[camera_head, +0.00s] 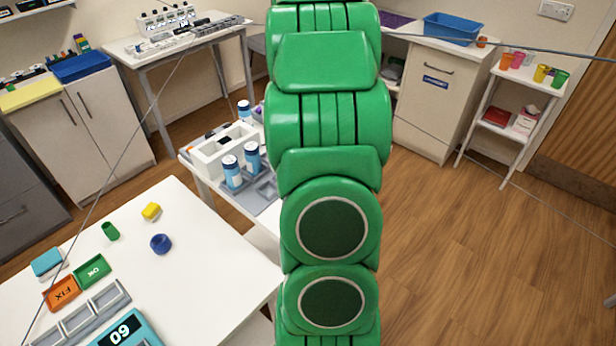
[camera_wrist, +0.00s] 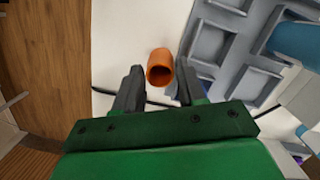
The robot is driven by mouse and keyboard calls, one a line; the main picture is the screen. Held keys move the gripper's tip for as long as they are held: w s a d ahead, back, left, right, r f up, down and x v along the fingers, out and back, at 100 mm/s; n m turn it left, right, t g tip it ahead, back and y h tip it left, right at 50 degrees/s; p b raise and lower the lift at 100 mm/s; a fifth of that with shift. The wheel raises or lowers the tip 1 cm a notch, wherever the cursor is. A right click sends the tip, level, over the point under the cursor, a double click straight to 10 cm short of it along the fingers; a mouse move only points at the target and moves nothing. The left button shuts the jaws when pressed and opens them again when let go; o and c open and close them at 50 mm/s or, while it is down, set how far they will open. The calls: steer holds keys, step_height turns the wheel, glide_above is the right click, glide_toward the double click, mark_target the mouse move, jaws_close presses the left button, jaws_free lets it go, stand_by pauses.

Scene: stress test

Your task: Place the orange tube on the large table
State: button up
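The orange tube (camera_wrist: 160,58) shows in the wrist view on a white surface, beside a grey compartment tray (camera_wrist: 215,45). Its open end faces the camera. My gripper (camera_wrist: 158,78) is open, with one dark finger on each side of the tube's near end; I cannot tell whether either touches it. In the head view my green arm covers the middle, and neither my gripper nor this tube can be made out. A broad white table (camera_head: 215,290), which looks like the large table, fills the lower left.
Floor is open at right.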

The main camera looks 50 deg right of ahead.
step_height(320, 180, down, 2)
steer(key=shift+a, duration=0.15)
steer(key=shift+c, duration=0.5)
jaws_close()
steer(key=shift+r, duration=0.15)
